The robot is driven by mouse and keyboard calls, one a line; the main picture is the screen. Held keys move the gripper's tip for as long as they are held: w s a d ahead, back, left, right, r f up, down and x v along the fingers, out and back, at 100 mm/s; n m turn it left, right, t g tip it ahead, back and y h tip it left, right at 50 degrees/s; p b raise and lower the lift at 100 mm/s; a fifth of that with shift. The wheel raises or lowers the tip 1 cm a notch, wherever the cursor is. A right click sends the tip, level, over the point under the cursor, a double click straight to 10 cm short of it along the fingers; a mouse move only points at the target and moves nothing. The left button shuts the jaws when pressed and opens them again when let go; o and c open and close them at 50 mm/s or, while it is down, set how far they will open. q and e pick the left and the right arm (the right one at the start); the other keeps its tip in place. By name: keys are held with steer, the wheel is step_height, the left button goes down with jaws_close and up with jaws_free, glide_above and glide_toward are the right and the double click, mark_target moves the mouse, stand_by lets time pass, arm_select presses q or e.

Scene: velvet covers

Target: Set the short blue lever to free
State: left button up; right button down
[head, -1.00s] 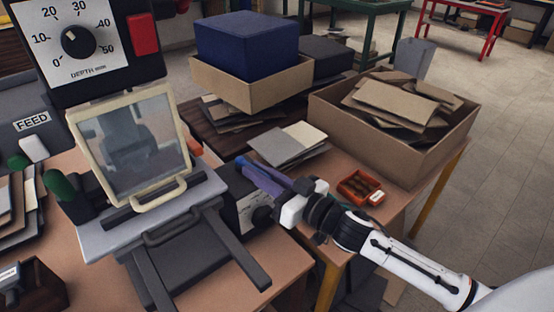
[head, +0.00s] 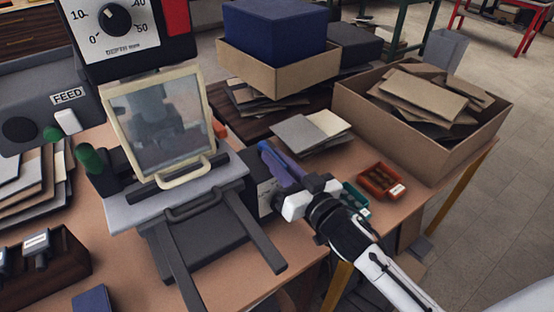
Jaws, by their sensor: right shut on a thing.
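The short blue lever (head: 270,153) stands at the right side of the press-like machine, beside its dark side panel. My right gripper (head: 284,165) reaches in from the lower right and is shut on the blue lever. The fingers cover part of the lever, and its pivot is hidden. The side panel (head: 266,196) has a pale dial plate, mostly hidden behind my gripper, so the lever's setting cannot be read. My left gripper is out of view.
A clear guard in a cream frame (head: 205,120) stands left of the lever. A red tray (head: 380,181) lies right of my wrist. A cardboard box of offcuts (head: 420,137) and grey and cream sheets (head: 310,133) lie behind. Dark rails (head: 253,232) jut forward from the machine.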

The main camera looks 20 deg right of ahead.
steer(key=c, duration=1.7)
jaws_free()
steer(key=shift+c, duration=0.2)
steer(key=v, duration=1)
steer(key=shift+s+b, duration=0.15)
steer(key=shift+b, duration=0.25)
